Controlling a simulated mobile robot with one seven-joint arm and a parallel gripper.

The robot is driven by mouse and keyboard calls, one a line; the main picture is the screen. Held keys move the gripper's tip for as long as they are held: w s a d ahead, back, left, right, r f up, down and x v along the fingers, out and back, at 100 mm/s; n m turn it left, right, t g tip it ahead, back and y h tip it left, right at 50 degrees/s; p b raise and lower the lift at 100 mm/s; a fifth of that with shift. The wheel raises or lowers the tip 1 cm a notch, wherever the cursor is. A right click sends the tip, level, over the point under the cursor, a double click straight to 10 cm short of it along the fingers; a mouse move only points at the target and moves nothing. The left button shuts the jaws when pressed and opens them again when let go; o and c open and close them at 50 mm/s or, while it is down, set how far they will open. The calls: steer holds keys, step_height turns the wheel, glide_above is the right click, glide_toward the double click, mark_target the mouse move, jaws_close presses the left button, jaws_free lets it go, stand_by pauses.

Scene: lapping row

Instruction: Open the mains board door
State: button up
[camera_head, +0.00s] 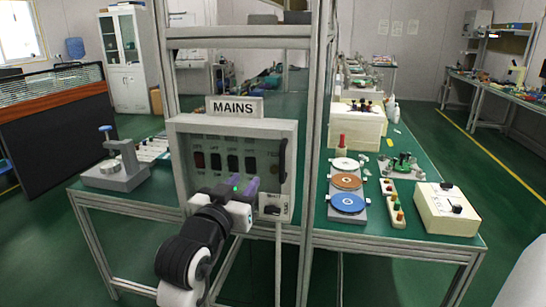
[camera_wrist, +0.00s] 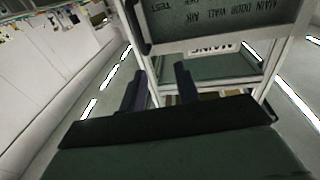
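The mains board (camera_head: 181,140) is a pale box under a "MAINS" sign (camera_head: 235,107). Its front looks like a greenish see-through door (camera_head: 262,145), apparently closed, with a row of dark switches and one red switch behind it. A dark upright handle (camera_head: 283,160) is on the right side. My gripper (camera_head: 238,188) is in front of the lower middle of the board, left of and below the handle. Its fingers are apart and empty. In the wrist view, my gripper (camera_wrist: 160,85) shows a gap between the fingers, and the board's labels (camera_wrist: 190,15) appear upside down.
The board stands in a metal frame (camera_head: 311,150) on a green-topped bench. A grey device (camera_head: 115,175) stands at left. Colored discs (camera_head: 347,182), a button strip (camera_head: 392,205) and a cream box (camera_head: 447,208) are at right. A black latch-like part (camera_head: 272,210) is low on the board.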

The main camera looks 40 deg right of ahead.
mark_target(281, 165)
steer(key=shift+m+g, duration=0.4)
steer(key=shift+g, duration=0.3)
steer(key=p+x, duration=0.1)
steer(key=x, duration=0.4)
steer(key=s+d+f+p+x, duration=0.1)
steer(key=x, duration=0.4)
steer(key=s+p+x, duration=0.1)
steer(key=x, duration=0.4)
steer(key=shift+s+d+f+p, duration=0.1)
steer(key=shift+d+f+p, duration=0.1)
steer(key=shift+f+p, duration=0.15)
jaws_close()
